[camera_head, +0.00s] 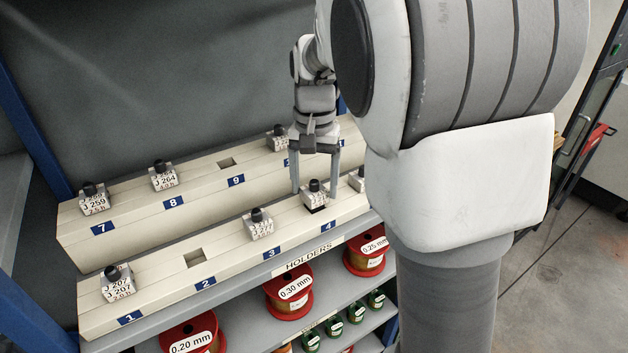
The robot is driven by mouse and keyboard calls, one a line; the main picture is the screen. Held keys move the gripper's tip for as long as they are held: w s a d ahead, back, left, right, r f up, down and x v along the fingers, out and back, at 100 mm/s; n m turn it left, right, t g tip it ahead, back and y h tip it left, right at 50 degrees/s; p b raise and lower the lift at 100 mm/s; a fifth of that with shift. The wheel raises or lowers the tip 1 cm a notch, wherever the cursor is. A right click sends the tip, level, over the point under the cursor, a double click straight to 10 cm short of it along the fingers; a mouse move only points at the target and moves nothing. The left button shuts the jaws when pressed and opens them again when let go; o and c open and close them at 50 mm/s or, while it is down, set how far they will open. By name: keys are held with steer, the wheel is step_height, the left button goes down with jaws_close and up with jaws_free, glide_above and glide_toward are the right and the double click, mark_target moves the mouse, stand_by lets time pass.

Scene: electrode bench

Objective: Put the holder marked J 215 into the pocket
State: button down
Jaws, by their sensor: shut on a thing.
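My gripper (316,184) is above the front row and shut on a small light-grey holder with a black knob (315,199), one finger on each side. This holder is at the slot over label 4, with a dark gap under its front edge. I cannot tell how deep it sits, and its marking is too small to read surely. Empty square pockets show above label 2 (196,258) and label 9 (227,162).
Other holders stand at label 1 (117,284), label 3 (260,226), label 7 (94,201) and label 8 (164,178). Another stands right of label 9 (278,139). Wire spools (288,291) sit below.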

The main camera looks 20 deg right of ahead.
steer(key=shift+f+b, duration=0.3)
steer(key=shift+f, duration=0.35)
jaws_free()
step_height(320, 180, up, 8)
steer(key=shift+f+p, duration=0.2)
steer(key=shift+p, duration=0.35)
